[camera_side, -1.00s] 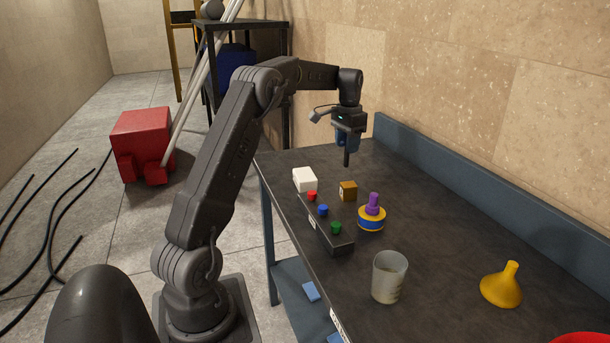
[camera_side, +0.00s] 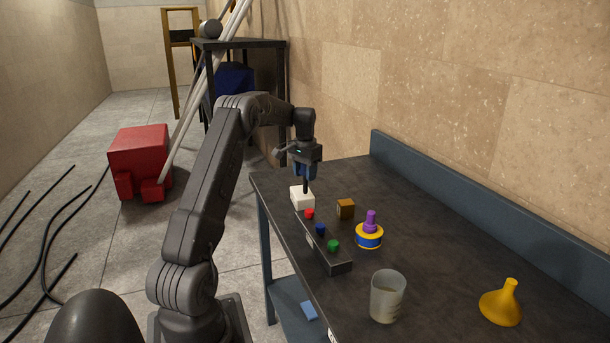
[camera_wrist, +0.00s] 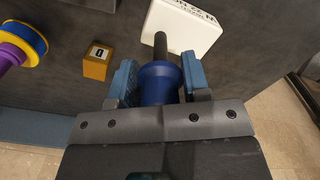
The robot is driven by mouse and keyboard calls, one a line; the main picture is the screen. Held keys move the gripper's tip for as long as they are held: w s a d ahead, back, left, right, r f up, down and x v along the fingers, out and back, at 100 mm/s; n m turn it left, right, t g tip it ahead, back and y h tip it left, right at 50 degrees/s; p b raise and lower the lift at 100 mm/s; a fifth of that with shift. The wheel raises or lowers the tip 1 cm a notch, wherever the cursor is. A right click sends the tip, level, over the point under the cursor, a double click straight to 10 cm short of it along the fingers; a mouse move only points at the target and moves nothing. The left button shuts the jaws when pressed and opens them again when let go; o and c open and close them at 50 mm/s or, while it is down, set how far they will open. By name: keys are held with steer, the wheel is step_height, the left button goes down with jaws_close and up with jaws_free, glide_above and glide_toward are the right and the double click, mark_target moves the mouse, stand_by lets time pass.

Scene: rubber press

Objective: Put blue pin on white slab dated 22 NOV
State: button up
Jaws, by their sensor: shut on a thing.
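The white slab (camera_side: 301,199) lies at the far left end of the dark table. It also shows in the wrist view (camera_wrist: 190,28), with dark printing at its upper edge, cut off and not fully readable. My gripper (camera_side: 305,172) is over the slab, pointing down. In the wrist view my gripper (camera_wrist: 158,88) is shut on the blue pin (camera_wrist: 159,84), a blue head between blue-grey fingers. The pin's dark shaft (camera_wrist: 161,45) reaches over the slab's near edge in that view. I cannot tell whether its tip touches the slab.
A dark rack (camera_side: 327,255) with red, blue and green knobs lies close by. A brown cube (camera_side: 345,209), a yellow-blue ring stack with a purple top (camera_side: 369,232), a cup (camera_side: 387,298) and a yellow funnel (camera_side: 502,303) stand to the right. The table's back half is clear.

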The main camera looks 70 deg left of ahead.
steer(key=shift+f, duration=0.3)
steer(key=shift+f, duration=0.1)
steer(key=o, duration=1)
